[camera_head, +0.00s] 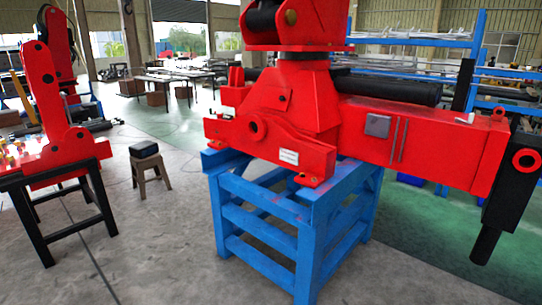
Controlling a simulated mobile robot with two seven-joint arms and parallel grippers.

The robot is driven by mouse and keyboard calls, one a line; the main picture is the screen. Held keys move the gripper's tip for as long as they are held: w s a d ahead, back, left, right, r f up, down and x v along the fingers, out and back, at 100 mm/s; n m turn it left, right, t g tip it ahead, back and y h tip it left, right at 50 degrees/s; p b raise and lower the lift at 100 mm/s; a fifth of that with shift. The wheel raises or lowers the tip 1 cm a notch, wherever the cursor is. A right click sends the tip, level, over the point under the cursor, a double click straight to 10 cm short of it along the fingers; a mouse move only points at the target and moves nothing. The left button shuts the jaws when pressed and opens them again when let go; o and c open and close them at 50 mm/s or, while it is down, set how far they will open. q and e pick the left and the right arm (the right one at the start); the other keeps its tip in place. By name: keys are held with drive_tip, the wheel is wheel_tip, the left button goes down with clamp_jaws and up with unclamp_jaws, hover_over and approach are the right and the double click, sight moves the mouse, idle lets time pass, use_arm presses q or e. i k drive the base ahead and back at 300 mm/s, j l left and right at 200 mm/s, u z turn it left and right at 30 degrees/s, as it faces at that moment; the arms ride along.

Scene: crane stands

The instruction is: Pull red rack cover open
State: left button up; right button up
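A large red crane body (290,110) sits on a blue steel stand (318,225) in the middle. Its long red box-shaped beam (440,140) reaches to the right, with a grey square plate (378,125) and two thin upright bars (400,140) on its front face. I cannot tell which red part is the rack cover or whether it is open. A black cylinder (390,88) lies behind the beam's top edge. Neither of my grippers is in view.
Another red crane part (45,90) stands on a black frame (103,205) at the left. A small stool (150,172) with a black box (144,149) stands between the stands. A black leg (505,205) hangs at the right. Blue shelving (478,45) is behind. The grey front floor is clear.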

sight(274, 97)
drive_tip(key=i+l, duration=0.3)
drive_tip(key=i+l+u, duration=0.1)
drive_tip(key=i+l, duration=0.2)
drive_tip(key=i, duration=0.25)
drive_tip(key=i+z, duration=0.4)
drive_tip(key=i, duration=0.8)
